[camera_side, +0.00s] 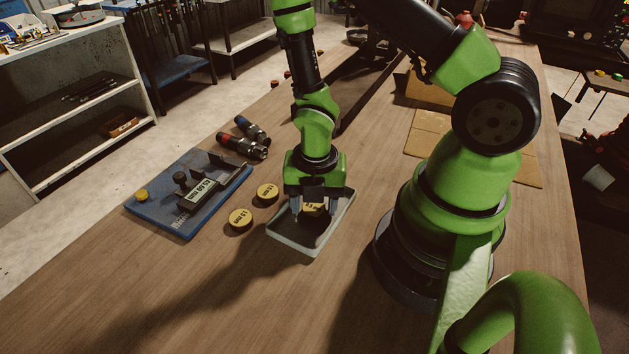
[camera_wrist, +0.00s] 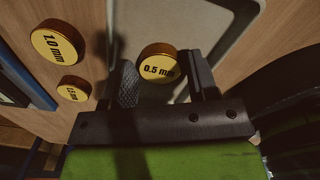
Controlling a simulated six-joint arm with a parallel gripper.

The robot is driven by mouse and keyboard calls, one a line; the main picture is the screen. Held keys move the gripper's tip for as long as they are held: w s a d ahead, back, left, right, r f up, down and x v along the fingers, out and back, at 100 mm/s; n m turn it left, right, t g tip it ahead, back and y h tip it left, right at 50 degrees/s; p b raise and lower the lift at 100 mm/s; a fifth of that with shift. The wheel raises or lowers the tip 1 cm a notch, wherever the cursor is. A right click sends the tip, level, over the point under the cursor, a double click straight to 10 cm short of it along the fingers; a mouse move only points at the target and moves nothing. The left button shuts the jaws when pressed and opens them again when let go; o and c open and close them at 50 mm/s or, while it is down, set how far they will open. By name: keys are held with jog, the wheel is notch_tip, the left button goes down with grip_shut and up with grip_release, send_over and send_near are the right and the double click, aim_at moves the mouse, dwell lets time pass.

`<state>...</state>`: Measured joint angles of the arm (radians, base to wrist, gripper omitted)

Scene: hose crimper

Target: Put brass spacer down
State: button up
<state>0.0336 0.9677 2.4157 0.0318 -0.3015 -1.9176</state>
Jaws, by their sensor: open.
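A round brass spacer marked 0.5 mm (camera_wrist: 158,68) sits in the shallow grey tray (camera_side: 291,245). It also shows in the side view (camera_side: 312,209), partly hidden by my gripper. My gripper (camera_side: 320,208) points down over the tray with its fingers on either side of this spacer. In the wrist view my gripper (camera_wrist: 170,82) is open, with a gap visible beside the spacer. Whether the spacer touches the tray floor is hard to tell. Two more brass spacers lie on the table left of the tray: one marked 1.0 mm (camera_wrist: 58,42) and a smaller-looking one (camera_wrist: 74,89).
A blue plate with a gauge fixture (camera_side: 190,195) and a yellow knob lies left of the spacers. Two dark hose fittings (camera_side: 243,145) lie behind it. Flat cardboard (camera_side: 430,142) lies behind my base. The table front left is clear.

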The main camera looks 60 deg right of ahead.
notch_tip(320, 180, up, 7)
jog(key=shift+d+r, duration=0.15)
notch_tip(320, 180, up, 4)
notch_tip(320, 180, up, 11)
jog(key=m+t, duration=0.3)
jog(key=m, duration=0.9)
send_over(315, 205)
jog(key=a, duration=0.2)
jog(key=s+a+r+m+t+y, duration=0.1)
jog(key=s+r+m+t, duration=0.3)
jog(key=m, duration=1.1)
jog(key=shift+s+a+r+y, duration=0.4)
jog(key=shift+s+r, duration=0.7)
jog(key=shift+r, duration=0.9)
jog(key=shift+d, duration=0.1)
